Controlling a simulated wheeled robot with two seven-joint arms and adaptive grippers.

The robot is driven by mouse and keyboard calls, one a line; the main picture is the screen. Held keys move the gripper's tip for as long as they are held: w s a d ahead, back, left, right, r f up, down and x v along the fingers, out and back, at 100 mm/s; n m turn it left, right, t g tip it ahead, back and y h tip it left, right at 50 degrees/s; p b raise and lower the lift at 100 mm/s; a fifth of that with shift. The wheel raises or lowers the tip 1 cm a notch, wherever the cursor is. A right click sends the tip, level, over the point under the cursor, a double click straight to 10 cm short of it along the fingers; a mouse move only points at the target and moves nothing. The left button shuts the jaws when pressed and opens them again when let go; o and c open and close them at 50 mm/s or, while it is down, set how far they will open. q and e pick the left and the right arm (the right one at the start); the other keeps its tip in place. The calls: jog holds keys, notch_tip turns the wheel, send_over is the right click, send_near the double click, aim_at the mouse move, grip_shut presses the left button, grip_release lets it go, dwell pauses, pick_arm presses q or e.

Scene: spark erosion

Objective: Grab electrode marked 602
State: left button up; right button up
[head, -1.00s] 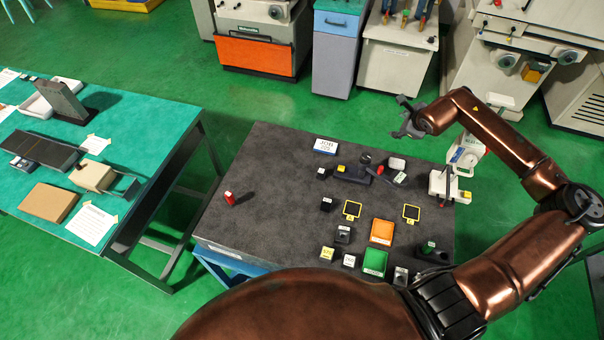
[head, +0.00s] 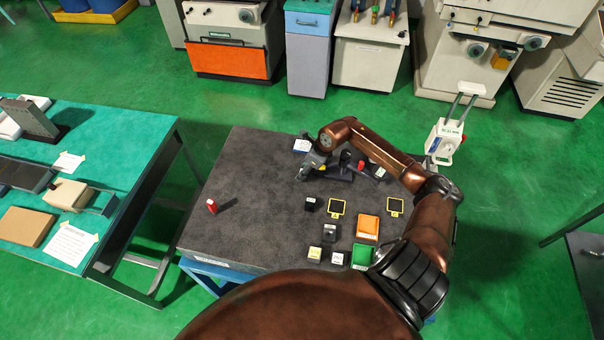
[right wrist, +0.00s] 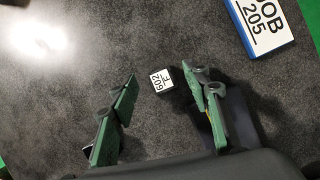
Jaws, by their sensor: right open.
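The electrode marked 602 (right wrist: 161,80) shows in the right wrist view as a small dark block with a white label, standing on the dark table top. My right gripper (right wrist: 158,75) is open, with one green finger on each side of the block in the picture. I see no finger touching the block, and the height gap is hard to tell. My left gripper is not in view.
A black block (head: 310,204), yellow frames (head: 337,207), an orange tray (head: 368,227) and a green tray (head: 362,257) stand nearer. A red piece (head: 212,206) stands left; the table around it is clear.

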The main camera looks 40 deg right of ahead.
jog(key=shift+x, duration=0.85)
jog(key=shift+c, duration=0.3)
grip_shut()
